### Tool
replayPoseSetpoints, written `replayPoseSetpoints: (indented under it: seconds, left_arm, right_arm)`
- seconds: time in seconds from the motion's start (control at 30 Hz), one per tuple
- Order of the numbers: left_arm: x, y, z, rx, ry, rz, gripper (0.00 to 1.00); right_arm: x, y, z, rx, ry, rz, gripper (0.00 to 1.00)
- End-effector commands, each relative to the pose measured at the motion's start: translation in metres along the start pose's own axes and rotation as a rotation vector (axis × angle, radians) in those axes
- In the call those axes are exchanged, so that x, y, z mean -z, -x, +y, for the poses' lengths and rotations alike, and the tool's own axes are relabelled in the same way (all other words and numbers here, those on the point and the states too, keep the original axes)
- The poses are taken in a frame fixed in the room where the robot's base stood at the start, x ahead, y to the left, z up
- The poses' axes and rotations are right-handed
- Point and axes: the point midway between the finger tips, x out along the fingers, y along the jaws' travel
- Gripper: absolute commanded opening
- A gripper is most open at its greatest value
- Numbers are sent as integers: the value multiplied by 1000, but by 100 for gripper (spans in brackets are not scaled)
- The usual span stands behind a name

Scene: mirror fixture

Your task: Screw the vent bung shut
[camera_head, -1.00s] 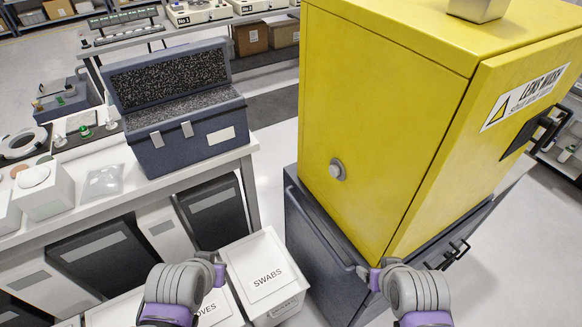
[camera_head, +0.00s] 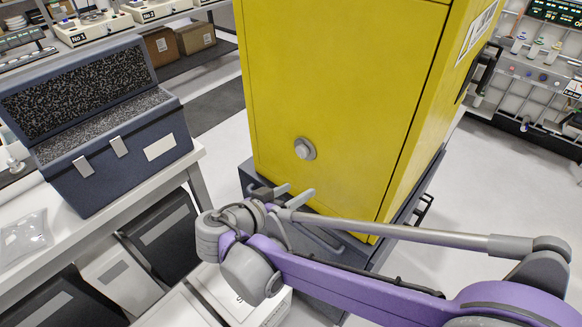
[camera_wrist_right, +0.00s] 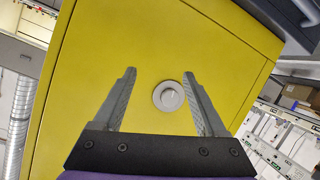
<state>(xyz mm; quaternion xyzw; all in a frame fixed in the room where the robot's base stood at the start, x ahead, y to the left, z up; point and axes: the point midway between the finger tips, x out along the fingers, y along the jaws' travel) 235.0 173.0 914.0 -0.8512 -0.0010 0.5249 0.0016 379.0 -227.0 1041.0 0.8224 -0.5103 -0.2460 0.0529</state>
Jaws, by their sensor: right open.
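The vent bung (camera_head: 305,148) is a round grey knob on the side wall of the yellow cabinet (camera_head: 350,80). In the right wrist view the bung (camera_wrist_right: 169,95) shows between the fingers, closer to the right-hand one, with a paler centre. My right gripper (camera_head: 293,190) is open and empty, a little below the bung in the head view, its two fingers pointing toward the cabinet. In the wrist view the right gripper (camera_wrist_right: 160,88) frames the bung without visible contact. How far the bung is screwed in I cannot tell. My left gripper is out of view.
The yellow cabinet stands on a dark grey base unit (camera_head: 250,178) with handles. At left a bench carries an open foam-lined case (camera_head: 120,150) and a clear bag (camera_head: 25,238). Open floor lies right of the cabinet.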

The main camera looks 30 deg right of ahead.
Motion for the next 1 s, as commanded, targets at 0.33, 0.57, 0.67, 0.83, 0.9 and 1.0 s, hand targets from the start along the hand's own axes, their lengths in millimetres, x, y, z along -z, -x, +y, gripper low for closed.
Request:
replayPoseSetpoints:
  seconds: [0.33,0.57,0.67,0.83,0.9,1.0]
  left_arm:
    - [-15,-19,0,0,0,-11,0]
    - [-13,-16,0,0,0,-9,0]
    - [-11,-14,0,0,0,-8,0]
    - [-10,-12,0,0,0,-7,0]
    - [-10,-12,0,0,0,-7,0]
    - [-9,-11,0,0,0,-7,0]
  right_arm:
    - [33,42,-38,-66,-363,351,74]
    - [46,13,-32,-71,-369,355,74]
    - [52,-6,-29,-72,-369,354,74]
    - [62,-34,-26,-70,-368,353,74]
    - [65,-43,-25,-69,-367,353,74]
    - [68,-52,-24,-68,-367,353,74]
